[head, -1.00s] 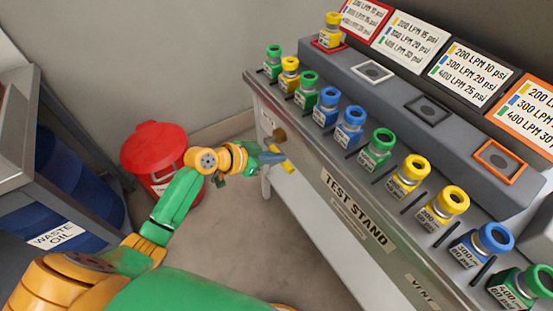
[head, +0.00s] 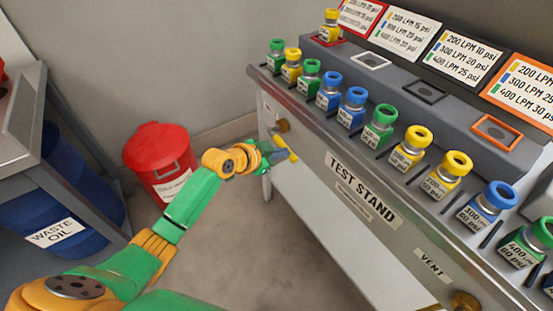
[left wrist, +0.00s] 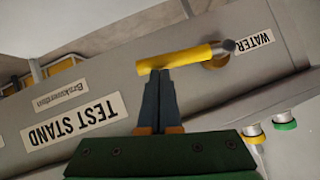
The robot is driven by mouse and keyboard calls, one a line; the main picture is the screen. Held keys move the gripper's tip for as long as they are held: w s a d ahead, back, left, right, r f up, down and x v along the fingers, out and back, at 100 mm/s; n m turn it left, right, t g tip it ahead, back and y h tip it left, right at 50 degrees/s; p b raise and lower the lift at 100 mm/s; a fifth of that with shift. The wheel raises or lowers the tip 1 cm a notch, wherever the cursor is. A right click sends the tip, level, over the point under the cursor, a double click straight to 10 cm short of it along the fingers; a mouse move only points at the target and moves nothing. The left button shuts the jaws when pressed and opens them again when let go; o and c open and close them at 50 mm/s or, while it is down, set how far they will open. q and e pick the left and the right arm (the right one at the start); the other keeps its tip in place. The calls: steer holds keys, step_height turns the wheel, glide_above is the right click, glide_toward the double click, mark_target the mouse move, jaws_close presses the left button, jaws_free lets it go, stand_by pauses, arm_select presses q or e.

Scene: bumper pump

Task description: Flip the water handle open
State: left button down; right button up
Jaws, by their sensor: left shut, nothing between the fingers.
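The water handle is a yellow lever (head: 287,146) on the front of the grey test stand, below a brass fitting (head: 283,126). In the left wrist view the yellow lever (left wrist: 182,58) runs from the brass fitting beside the WATER label (left wrist: 254,41) to a free end above my fingertips. My left gripper (head: 282,154) is at the lever in the head view. In the left wrist view its dark fingers (left wrist: 158,76) are shut together and empty, with tips at or very near the lever's free end; I cannot tell whether they touch. My right gripper is not in view.
The test stand's front panel (head: 312,131) stretches right, with several colored-cap bottles along its top edge. A red bin (head: 160,150) stands on the floor behind my left arm. A blue waste oil drum (head: 88,195) sits under a table at the left.

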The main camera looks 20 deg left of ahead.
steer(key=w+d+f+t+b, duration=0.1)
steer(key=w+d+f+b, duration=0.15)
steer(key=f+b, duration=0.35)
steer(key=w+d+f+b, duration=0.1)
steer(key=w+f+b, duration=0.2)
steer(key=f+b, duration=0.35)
arm_select(q)
steer(key=w+a+f+m+t+y+b, duration=0.2)
steer(key=f+m+t, duration=0.2)
steer(key=f+m, duration=0.1)
steer(key=w+a+f+m+t+y+b, duration=0.2)
steer(key=w+a+f+m+t+b, duration=0.1)
steer(key=f+m+t, duration=0.1)
steer(key=shift+f+m, duration=0.5)
steer(key=shift+f, duration=0.45)
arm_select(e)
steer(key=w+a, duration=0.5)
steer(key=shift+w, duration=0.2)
